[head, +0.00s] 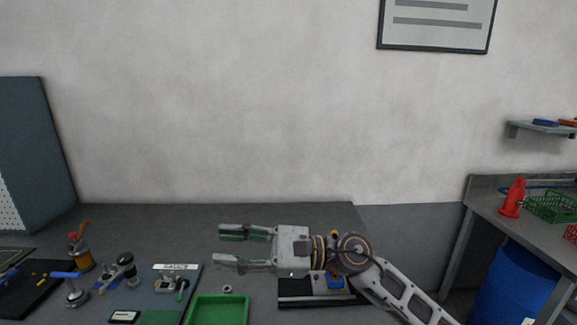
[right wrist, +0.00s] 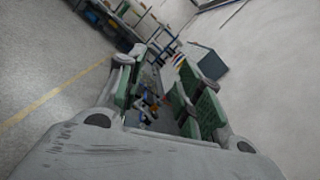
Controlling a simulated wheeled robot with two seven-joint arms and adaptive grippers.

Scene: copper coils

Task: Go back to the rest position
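My right gripper (head: 232,247) reaches in from the lower right in the head view and points left above the dark table (head: 290,213). Its two green-padded fingers are spread apart with nothing between them. In the right wrist view the open gripper (right wrist: 165,100) shows the tabletop items beyond its fingers, out of its grasp. My left gripper is not in the head view. No copper coil can be made out with certainty.
A green tray (head: 218,309) lies at the front, with a small metal ring (head: 227,289) behind it. Tools and small fixtures stand on the left, including a blue-handled tool (head: 72,287). A blue barrel (head: 515,285) stands under the right bench. The table's back is clear.

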